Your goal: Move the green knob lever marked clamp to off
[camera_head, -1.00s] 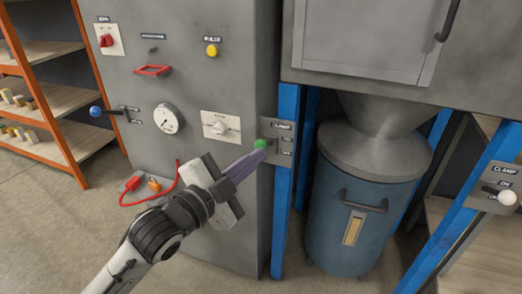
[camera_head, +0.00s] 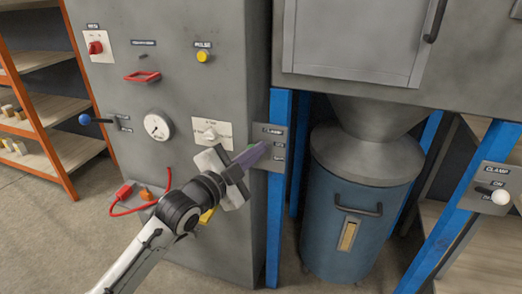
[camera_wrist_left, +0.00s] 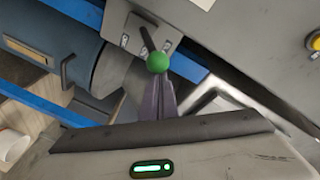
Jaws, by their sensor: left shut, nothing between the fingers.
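The green knob lever (camera_wrist_left: 157,62) sticks out from the grey plate marked clamp (camera_head: 274,131), on the edge of the grey cabinet beside a blue post. In the head view its knob is almost wholly hidden behind my left gripper's purple fingers. In the left wrist view the green knob shows in full, with its dark rod running back to the plate (camera_wrist_left: 132,40). My left gripper (camera_head: 262,149) is shut and empty. Its fingertips are at the knob, overlapping it in view; I cannot tell whether they touch. My right gripper is not in view.
A second clamp plate with a white knob lever (camera_head: 500,196) is at the right. A blue knob lever (camera_head: 86,119), a gauge (camera_head: 157,126) and a white rotary switch (camera_head: 210,133) are on the cabinet. A blue drum (camera_head: 342,235) stands right of the post.

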